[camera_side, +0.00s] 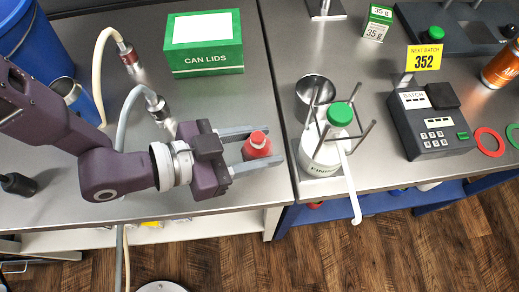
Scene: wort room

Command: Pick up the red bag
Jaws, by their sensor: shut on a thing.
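The red bag (256,146) is a small red thing with a paler top, near the front right edge of the left steel table. My gripper (252,149) comes in from the left, with its two grey fingers on either side of the red bag. The fingers are shut on it. The lower part of the bag is partly hidden by the fingers, and I cannot tell whether it touches the table.
A green can lids box (208,62) stands behind. Two hoses with metal couplings (160,110) lie behind my arm. Right of the table gap, a white bottle with a green cap (325,150) stands in a prong holder. A dark keypad device (430,125) is further right.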

